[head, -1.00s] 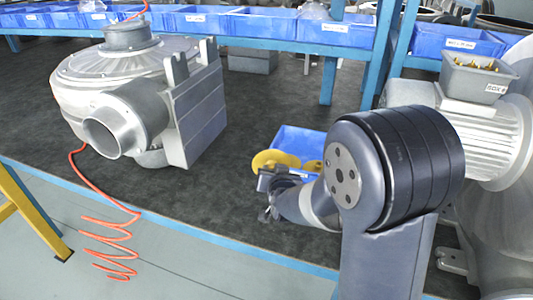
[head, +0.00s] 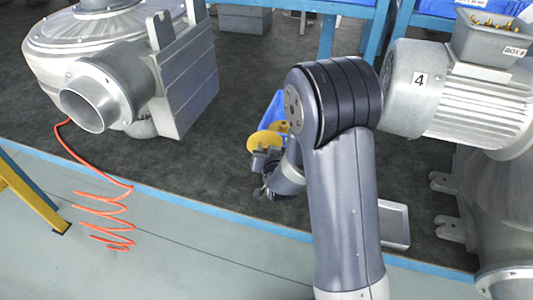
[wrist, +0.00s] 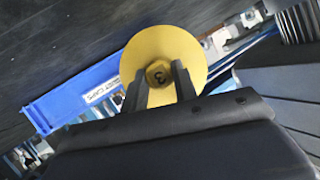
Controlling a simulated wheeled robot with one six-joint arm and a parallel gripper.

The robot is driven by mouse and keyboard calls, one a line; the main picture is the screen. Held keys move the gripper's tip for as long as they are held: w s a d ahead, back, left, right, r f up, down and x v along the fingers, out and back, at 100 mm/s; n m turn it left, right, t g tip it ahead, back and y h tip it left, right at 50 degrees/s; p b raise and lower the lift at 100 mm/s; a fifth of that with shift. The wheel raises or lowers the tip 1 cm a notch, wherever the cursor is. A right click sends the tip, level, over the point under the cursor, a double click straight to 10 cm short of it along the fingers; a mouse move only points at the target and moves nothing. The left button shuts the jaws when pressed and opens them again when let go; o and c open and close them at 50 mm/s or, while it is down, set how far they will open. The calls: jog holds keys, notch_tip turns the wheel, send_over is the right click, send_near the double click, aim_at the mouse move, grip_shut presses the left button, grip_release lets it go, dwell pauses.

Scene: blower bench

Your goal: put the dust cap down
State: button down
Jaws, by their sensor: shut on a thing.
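The dust cap (head: 265,141) is a yellow disc with a hexagonal knob marked 3; it also fills the middle of the wrist view (wrist: 191,52). My gripper (head: 264,163) is shut on the knob, with one finger on each side of it in the wrist view (wrist: 157,82). The cap appears just in front of a blue bin (head: 270,112), partly hidden by my arm. In the wrist view the bin's labelled wall (wrist: 75,97) is left of the cap. Another yellow piece (head: 283,127) shows by the bin. Whether the held cap touches anything is unclear.
A grey blower (head: 95,95) stands on the dark bench (head: 215,175) at left. A motor marked 4 (head: 440,85) stands at right, under a grey box (head: 485,42) of brass parts. A grey tray (head: 394,224) lies right of my arm. An orange coiled hose (head: 105,212) hangs in front.

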jog(key=shift+f, duration=0.4)
jog(key=shift+f, duration=0.1)
jog(key=shift+f+b, duration=0.1)
jog(key=shift+b, duration=0.2)
jog(key=c, duration=1.1)
grip_release()
